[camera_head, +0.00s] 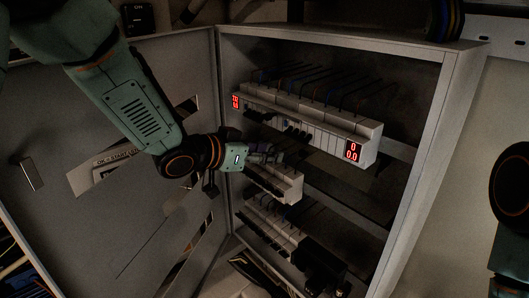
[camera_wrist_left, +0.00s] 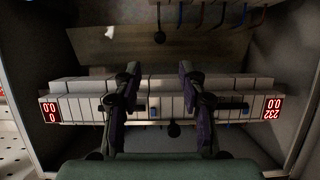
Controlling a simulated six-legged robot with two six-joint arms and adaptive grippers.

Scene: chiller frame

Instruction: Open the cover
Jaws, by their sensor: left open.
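The grey cabinet door (camera_head: 120,225), which may be the cover, stands swung open on the left of the cabinet (camera_head: 425,150). Its small handle (camera_head: 28,174) is on the door's face. My left gripper (camera_head: 268,154) is inside the cabinet opening, in front of the module rows. In the left wrist view its two dark fingers (camera_wrist_left: 158,72) are apart, with nothing held between them. Behind them runs the upper row of white modules (camera_wrist_left: 168,88); contact cannot be told. My right gripper is not in view.
The upper row (camera_head: 300,118) has red lit displays at both ends. Lower rows of modules (camera_head: 270,225) sit below, with thin wires above them. The cabinet's right wall (camera_head: 425,170) bounds the opening. Part of my right arm (camera_head: 512,190) shows at the right edge.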

